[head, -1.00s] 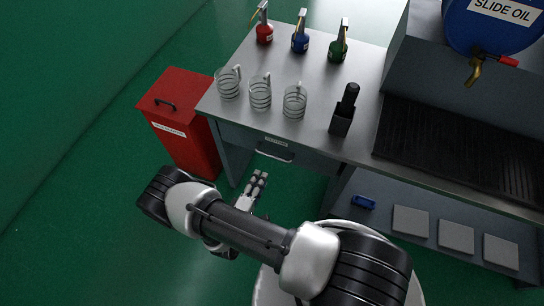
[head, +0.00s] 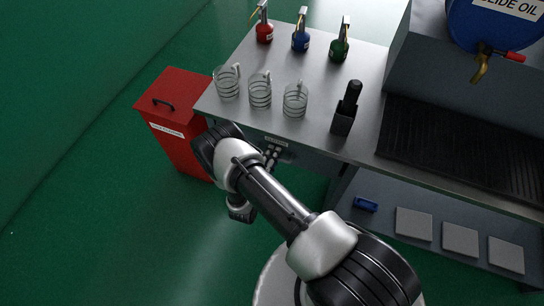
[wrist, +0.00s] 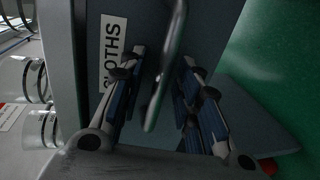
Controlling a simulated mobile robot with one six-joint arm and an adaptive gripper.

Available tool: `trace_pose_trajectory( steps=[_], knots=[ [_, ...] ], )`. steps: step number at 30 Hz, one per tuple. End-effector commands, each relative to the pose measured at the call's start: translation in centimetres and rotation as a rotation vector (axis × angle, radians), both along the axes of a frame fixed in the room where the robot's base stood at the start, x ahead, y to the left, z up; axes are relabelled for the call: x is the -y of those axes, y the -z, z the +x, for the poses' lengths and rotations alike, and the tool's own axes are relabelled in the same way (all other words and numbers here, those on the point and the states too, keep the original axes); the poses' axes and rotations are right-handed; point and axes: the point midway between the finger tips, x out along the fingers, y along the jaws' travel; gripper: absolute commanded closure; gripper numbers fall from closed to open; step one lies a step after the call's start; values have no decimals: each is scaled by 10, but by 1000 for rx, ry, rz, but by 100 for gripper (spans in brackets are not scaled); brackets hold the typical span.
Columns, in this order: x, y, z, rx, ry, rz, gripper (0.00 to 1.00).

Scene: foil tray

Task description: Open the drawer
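The grey drawer front (head: 305,158) is under the left part of the steel bench and looks closed. It carries a white label, which the wrist view shows close up (wrist: 112,52), with its lettering partly cut off. The drawer's metal bar handle (wrist: 167,70) runs between the two fingers of my gripper (wrist: 162,66). The fingers are apart, one on each side of the bar, with gaps visible. In the head view my gripper (head: 271,155) is at the drawer front, partly hidden by my arm.
A red bin (head: 172,122) stands left of the bench. A lower shelf (head: 380,228) holds grey blocks and a blue item. Green floor is clear in front.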

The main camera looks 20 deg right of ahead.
Motion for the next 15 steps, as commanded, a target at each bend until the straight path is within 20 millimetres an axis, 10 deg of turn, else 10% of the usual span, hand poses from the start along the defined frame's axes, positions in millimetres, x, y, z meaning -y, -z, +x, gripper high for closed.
trace_pose_trajectory(
  steps=[15],
  knots=[
    [0, 0, 0, 0, 0, 0, 99]
  ],
)
